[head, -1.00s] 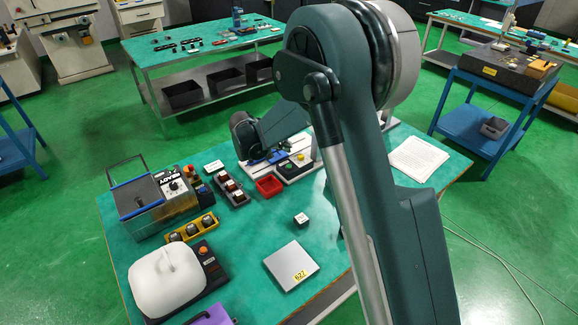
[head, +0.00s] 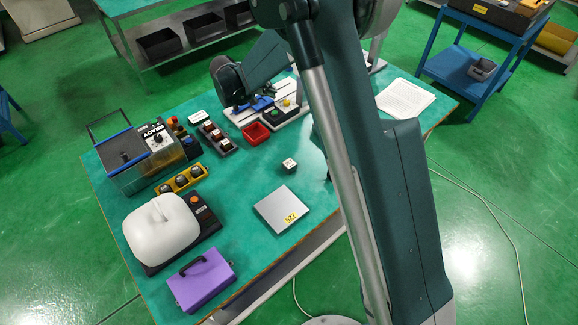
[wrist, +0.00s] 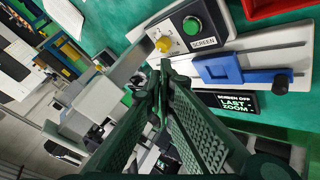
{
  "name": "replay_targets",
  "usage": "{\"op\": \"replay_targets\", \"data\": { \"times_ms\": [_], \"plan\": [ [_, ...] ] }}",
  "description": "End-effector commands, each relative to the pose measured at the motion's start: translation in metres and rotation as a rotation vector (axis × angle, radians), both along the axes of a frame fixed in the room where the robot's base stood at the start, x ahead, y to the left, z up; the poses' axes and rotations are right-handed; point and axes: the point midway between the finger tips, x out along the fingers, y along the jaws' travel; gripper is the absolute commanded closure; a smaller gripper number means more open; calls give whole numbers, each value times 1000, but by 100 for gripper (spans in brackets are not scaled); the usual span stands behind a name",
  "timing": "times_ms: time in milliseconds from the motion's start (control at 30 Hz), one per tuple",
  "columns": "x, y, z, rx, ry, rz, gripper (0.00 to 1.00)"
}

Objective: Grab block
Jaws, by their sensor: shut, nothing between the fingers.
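A small dark block with a white, marked top (head: 290,165) sits alone on the green tabletop (head: 235,165) in the head view. It stands just behind the flat grey plate with a yellow label (head: 284,209). Several small blocks also sit in a dark rack (head: 218,137) and in a yellow rack (head: 181,179). My gripper (wrist: 163,75) shows in the wrist view with its green fingers together and nothing between them. It is over the unit with the green and yellow buttons. In the head view I cannot make out its fingertips. No loose block shows in the wrist view.
A red tray (head: 256,133) and the button unit (head: 283,110) stand at the back of the table. The tabletop around the lone block is clear.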

Motion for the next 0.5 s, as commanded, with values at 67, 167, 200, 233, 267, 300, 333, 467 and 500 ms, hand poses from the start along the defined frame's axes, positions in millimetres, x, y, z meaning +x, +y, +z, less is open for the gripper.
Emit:
{"op": "replay_targets", "data": {
  "times_ms": [67, 167, 200, 233, 267, 300, 333, 467, 500],
  "plan": [
    [0, 0, 0, 0, 0, 0, 100],
    [0, 0, 0, 0, 0, 0, 100],
    [0, 0, 0, 0, 0, 0, 100],
    [0, 0, 0, 0, 0, 0, 100],
    [0, 0, 0, 0, 0, 0, 100],
    [0, 0, 0, 0, 0, 0, 100],
    [0, 0, 0, 0, 0, 0, 96],
    [0, 0, 0, 0, 0, 0, 79],
    [0, 0, 0, 0, 0, 0, 74]
  ]
}}
